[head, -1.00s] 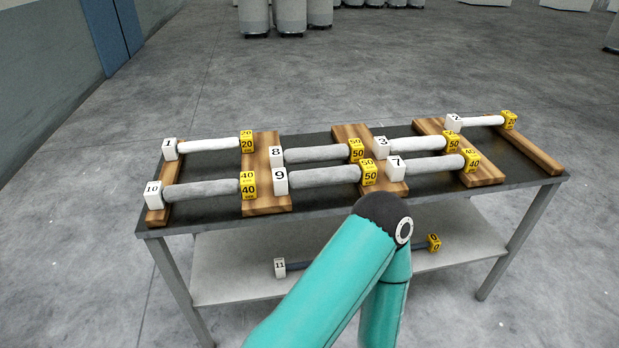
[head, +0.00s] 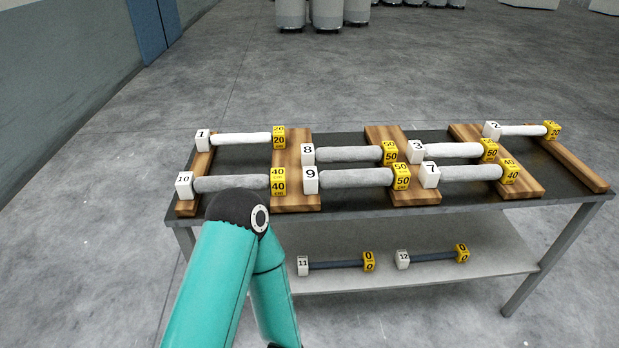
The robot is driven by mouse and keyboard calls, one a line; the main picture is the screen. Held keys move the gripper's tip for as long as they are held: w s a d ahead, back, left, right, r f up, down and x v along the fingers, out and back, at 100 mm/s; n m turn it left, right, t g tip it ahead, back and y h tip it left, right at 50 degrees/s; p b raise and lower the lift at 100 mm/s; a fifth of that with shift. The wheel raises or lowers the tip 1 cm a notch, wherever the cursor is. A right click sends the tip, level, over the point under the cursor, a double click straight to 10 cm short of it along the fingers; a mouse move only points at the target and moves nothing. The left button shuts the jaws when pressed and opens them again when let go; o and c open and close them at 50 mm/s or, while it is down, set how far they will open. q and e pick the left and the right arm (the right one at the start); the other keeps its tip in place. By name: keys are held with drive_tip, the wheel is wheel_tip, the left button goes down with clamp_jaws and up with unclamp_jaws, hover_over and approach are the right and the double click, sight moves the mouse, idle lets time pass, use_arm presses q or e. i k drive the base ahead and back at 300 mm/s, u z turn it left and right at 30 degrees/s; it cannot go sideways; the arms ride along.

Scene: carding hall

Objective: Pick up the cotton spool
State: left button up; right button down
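Several cotton spools lie on wooden rails on a dark table top. Each has a white numbered block at its left end and a yellow one at its right. Spool 1 (head: 241,139) and spool 10 (head: 232,184) are at the left. Spool 8 (head: 348,154) and spool 9 (head: 355,178) are in the middle. Spool 3 (head: 453,150), spool 7 (head: 470,173) and spool 2 (head: 522,130) are toward the right. Thin dark spools 11 (head: 334,265) and 12 (head: 432,257) lie on the lower shelf. My teal arm stands before the table's left front; neither gripper shows.
The dark table top (head: 340,209) has wooden rails (head: 296,196) across it. Its lower shelf (head: 480,268) is pale. Grey cylindrical containers (head: 326,12) stand at the back. The floor around the table is open.

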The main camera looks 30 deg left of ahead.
sight(400, 176)
drive_tip(key=u, duration=0.2)
drive_tip(key=i, duration=1)
drive_tip(key=z, duration=0.05)
